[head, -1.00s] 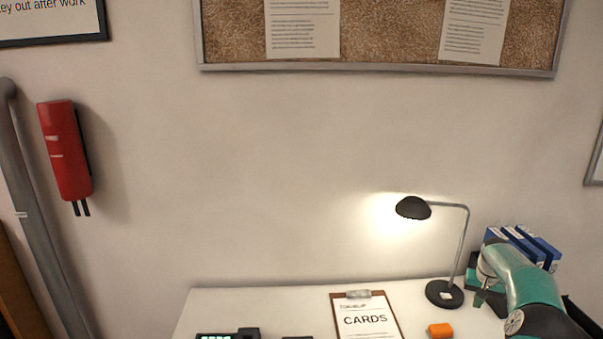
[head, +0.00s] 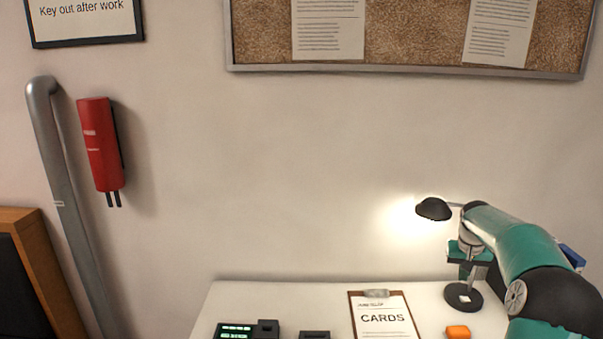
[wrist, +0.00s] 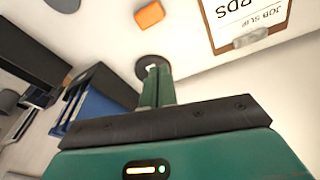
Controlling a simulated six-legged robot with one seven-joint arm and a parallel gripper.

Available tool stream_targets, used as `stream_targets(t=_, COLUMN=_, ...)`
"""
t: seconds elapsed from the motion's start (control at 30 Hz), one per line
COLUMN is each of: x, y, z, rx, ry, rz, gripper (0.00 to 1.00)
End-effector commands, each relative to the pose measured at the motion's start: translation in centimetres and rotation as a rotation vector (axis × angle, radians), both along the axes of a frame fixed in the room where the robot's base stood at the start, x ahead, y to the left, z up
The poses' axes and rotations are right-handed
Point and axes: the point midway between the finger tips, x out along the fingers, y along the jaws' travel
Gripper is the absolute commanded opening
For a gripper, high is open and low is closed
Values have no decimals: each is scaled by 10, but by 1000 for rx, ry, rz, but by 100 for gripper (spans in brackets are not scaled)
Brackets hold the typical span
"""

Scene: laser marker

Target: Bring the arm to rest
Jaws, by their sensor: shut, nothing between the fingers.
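My arm reaches in from the right of the head view, green and black, with its wrist in front of the desk lamp (head: 434,209). My gripper (wrist: 158,72) shows in the wrist view with its two green fingers together and nothing between them. It is above the table, and the lamp's round black base (head: 463,297) shows beyond the fingertips. In the head view the gripper hangs in front of the lamp's post and hides most of it.
The white table (head: 290,300) holds a clipboard marked CARDS (head: 384,318), an orange block (head: 458,332), a black device with lit green displays (head: 247,331) and a small dark box (head: 315,335). Blue binders (wrist: 98,110) stand beside the gripper. A red handset (head: 101,145) hangs on the wall.

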Motion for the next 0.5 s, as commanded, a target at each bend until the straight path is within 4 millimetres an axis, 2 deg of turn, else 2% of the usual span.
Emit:
stream_targets(t=0.03, x=-1, y=26, z=21, rx=-17, ry=-7, rz=33, gripper=0)
stream_targets(t=0.2, x=-21, y=96, z=69, rx=-54, ry=-22, rz=110, gripper=0)
stream_targets(t=0.37, x=-53, y=155, z=106, rx=-82, ry=-44, rz=173, gripper=0)
stream_targets(t=0.5, x=-88, y=202, z=131, rx=-99, ry=-69, rz=218, gripper=0)
